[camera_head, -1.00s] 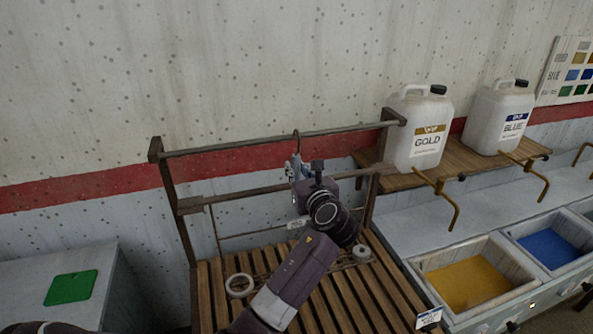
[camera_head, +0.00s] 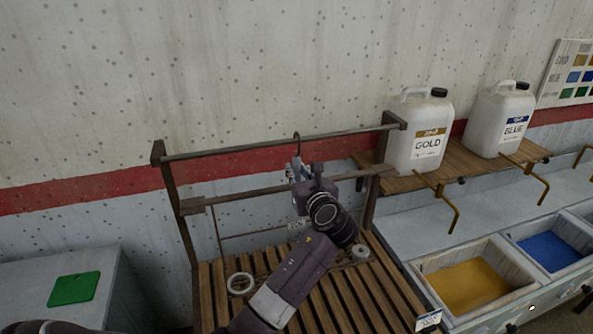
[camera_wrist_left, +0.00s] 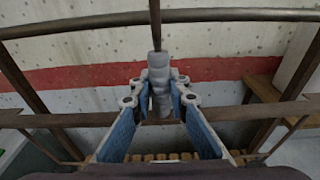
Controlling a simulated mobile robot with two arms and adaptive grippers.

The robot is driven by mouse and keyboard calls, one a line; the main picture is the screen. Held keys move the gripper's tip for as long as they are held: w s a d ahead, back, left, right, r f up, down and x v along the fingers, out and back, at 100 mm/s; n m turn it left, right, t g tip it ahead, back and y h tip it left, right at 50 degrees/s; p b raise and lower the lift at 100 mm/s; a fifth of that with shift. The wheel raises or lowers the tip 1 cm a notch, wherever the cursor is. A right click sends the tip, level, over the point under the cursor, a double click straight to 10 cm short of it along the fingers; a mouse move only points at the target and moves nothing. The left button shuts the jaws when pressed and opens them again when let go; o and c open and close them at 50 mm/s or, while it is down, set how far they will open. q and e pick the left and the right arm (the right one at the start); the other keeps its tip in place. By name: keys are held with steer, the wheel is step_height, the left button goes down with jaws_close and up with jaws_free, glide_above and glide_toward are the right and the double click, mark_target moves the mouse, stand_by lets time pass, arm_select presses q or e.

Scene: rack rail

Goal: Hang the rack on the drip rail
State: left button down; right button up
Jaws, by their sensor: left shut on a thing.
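The drip rail (camera_head: 230,151) is the dark top bar of a wooden-slatted stand. My left gripper (camera_head: 297,172) is shut on the grey stem of the rack, just below the rail. The rack's dark hook (camera_head: 297,140) rises from the gripper to the rail's height, its curved top showing slightly above the bar. I cannot tell whether the hook bears on the rail. In the left wrist view the stem (camera_wrist_left: 155,25) stands upright between the blue-padded fingers (camera_wrist_left: 160,98) and crosses in front of the rail (camera_wrist_left: 80,24). The rack's lower part is mostly hidden by my arm. My right gripper is not in view.
A lower crossbar (camera_head: 240,196) runs behind my gripper. A white ring (camera_head: 240,284) and a small roll (camera_head: 360,252) lie on the slats (camera_head: 345,300). Gold (camera_head: 420,140) and blue (camera_head: 500,120) jugs stand on a shelf to the right, above paint trays.

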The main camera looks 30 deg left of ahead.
arm_select(q)
steer(key=shift+w+a+r, duration=0.1)
steer(key=shift+r, duration=0.15)
steer(key=shift+p+x, duration=0.3)
steer(key=shift+x, duration=0.85)
steer(key=shift+a+r, duration=0.1)
steer(key=shift+r, duration=0.05)
steer(key=shift+x, duration=0.95)
